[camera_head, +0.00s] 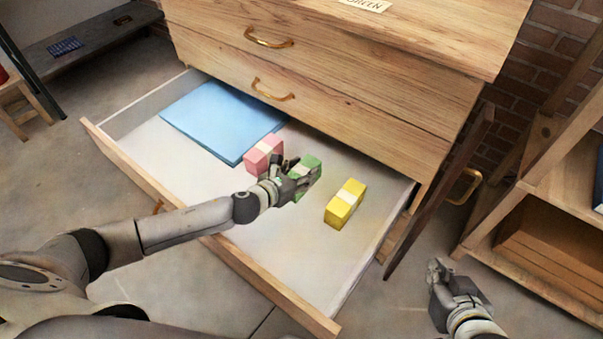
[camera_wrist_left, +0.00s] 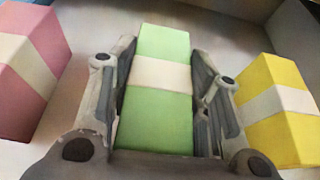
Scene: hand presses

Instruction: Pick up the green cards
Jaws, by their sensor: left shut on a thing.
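The green cards (camera_head: 306,177) are a banded block in the open bottom drawer, between a pink block and a yellow block. In the left wrist view the green cards (camera_wrist_left: 161,80), with a white band, lie between the two fingers of my left gripper (camera_wrist_left: 165,95). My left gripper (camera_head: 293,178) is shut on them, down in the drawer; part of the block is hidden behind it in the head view. My right gripper (camera_head: 437,270) is outside the drawer at the lower right, above the floor; its fingers are too small to read.
The pink block (camera_head: 263,156) is close on the left and the yellow block (camera_head: 345,203) on the right. A blue folder (camera_head: 222,119) lies at the drawer's left. The drawer's front wall (camera_head: 215,242) and closed upper drawers (camera_head: 330,85) bound the space. A wooden shelf (camera_head: 540,220) stands right.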

